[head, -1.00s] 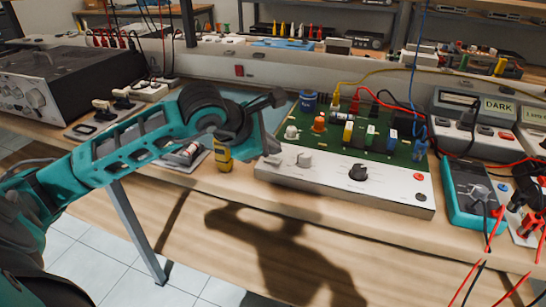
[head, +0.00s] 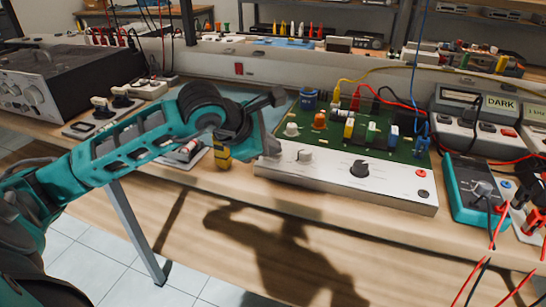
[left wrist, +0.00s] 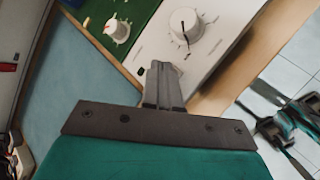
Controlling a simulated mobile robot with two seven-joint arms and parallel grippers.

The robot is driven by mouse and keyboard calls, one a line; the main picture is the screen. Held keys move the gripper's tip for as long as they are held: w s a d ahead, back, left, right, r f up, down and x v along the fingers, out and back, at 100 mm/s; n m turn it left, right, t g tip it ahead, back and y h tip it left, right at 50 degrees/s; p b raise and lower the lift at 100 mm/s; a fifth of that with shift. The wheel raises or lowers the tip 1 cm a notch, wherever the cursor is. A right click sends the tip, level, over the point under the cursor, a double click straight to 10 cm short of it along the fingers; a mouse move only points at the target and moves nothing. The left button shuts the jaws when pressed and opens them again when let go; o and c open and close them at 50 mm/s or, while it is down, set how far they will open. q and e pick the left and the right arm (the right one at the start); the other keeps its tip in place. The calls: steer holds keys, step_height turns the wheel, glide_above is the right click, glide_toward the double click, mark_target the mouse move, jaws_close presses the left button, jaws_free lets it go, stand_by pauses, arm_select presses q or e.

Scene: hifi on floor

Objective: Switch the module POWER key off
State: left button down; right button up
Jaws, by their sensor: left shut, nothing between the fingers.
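The module is a white control panel (head: 325,184) with a green circuit board (head: 405,152) behind it, on the wooden bench. A black knob (head: 360,169) and a grey knob (head: 304,155) stand on the panel. My left gripper (head: 270,148) is shut and empty at the panel's left end, by the board's front left corner. In the left wrist view its fingers (left wrist: 163,78) lie over the panel's end, below a grey knob (left wrist: 184,23). I cannot make out the POWER key; the fingers cover part of that end. I cannot tell whether they touch the panel. My right gripper is not in view.
A yellow-and-black part (head: 222,155) stands left of the module, under my left wrist. A teal meter (head: 478,190) with leads lies to the right. Red, yellow and blue cables run above the board. The bench front is clear.

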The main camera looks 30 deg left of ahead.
mark_target(269, 158)
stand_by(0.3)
arm_select(q)
steer(key=shift+r, duration=0.45)
step_height(269, 158, up, 6)
steer(key=p, duration=0.3)
stand_by(0.3)
steer(key=shift+s, duration=0.1)
stand_by(0.4)
